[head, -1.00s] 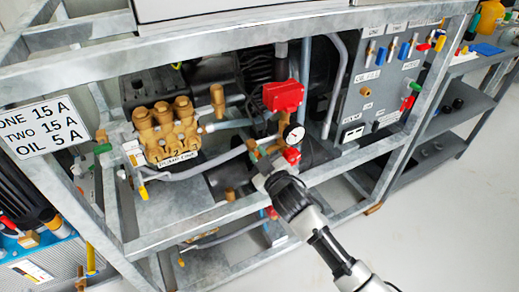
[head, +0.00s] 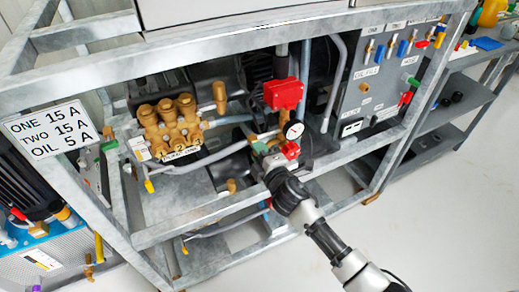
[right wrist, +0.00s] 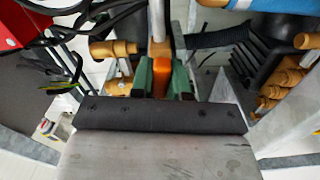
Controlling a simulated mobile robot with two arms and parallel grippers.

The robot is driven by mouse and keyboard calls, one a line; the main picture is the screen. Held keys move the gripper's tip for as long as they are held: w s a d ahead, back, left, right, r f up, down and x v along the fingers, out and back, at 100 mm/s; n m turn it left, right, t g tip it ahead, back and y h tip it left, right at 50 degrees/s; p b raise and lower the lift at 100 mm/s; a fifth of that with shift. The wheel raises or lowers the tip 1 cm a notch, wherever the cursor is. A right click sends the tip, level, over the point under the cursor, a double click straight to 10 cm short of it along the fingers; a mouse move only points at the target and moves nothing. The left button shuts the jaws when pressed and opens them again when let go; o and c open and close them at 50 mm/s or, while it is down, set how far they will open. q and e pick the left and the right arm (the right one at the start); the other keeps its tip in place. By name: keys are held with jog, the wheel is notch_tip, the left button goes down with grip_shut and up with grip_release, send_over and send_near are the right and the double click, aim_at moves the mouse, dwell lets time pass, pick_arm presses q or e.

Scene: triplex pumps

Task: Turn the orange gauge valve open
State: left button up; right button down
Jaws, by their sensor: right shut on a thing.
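The orange gauge valve handle (right wrist: 161,78) shows in the right wrist view between the two green fingertips of my right gripper (right wrist: 162,80). The gripper is shut on it. In the head view my right gripper (head: 262,149) reaches in at the brass fitting just left of the white-faced pressure gauge (head: 294,131). There the orange handle is hidden by the gripper, and its turn angle is hard to tell. My left gripper is not in view.
A red box (head: 283,94) sits just above the gripper, and a small red part (head: 290,150) is beside it. The brass pump (head: 171,127) is to the left. Open floor (head: 450,220) lies right.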

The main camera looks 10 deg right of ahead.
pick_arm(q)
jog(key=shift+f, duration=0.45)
pick_arm(e)
jog(key=shift+f+n, duration=0.1)
jog(key=shift+n, duration=0.9)
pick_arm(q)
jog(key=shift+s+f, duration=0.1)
pick_arm(e)
jog(key=c, duration=1.1)
grip_release()
jog(key=shift+s, duration=0.15)
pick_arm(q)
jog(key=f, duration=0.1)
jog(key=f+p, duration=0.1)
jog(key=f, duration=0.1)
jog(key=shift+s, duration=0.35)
pick_arm(e)
jog(key=v, duration=1)
jog(key=shift+s, duration=0.25)
